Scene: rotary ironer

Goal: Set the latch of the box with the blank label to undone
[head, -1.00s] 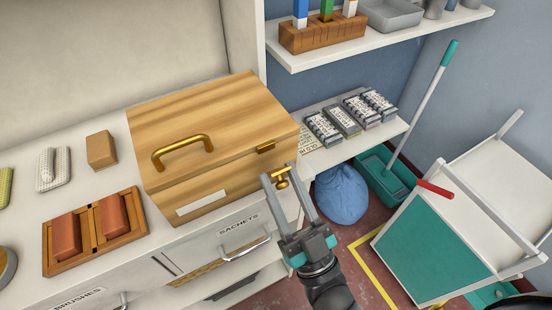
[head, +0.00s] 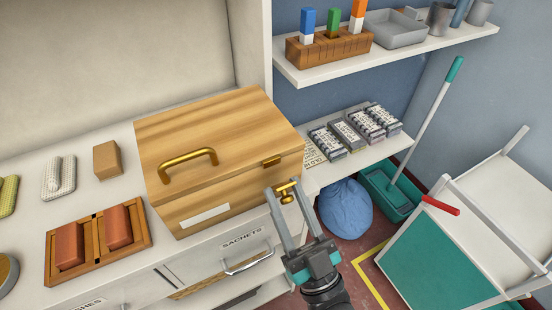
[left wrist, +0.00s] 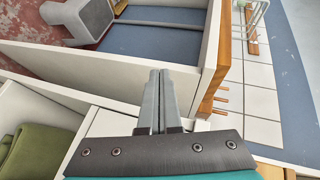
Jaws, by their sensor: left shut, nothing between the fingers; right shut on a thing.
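The wooden box (head: 190,125) stands on the white counter in the head view, lid down, with a brass handle (head: 187,160) on top. Its front carries a blank white label (head: 205,215). A small brass plate (head: 271,161) sits on the lid edge, and the brass latch (head: 286,195) is below it at the box's right end. My right gripper (head: 284,187) is shut on the latch, with a finger on each side of it. The latch's exact setting is hard to tell. My left gripper (left wrist: 158,75) is shut and empty in the left wrist view, away from the box.
A wooden tray with two red-brown blocks (head: 69,244) lies left of the box, near a small tan block (head: 107,159). The SACHETS drawer (head: 240,240) is below. Labelled packs (head: 345,136) lie on a low shelf at right. A white cart (head: 470,220) stands further right.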

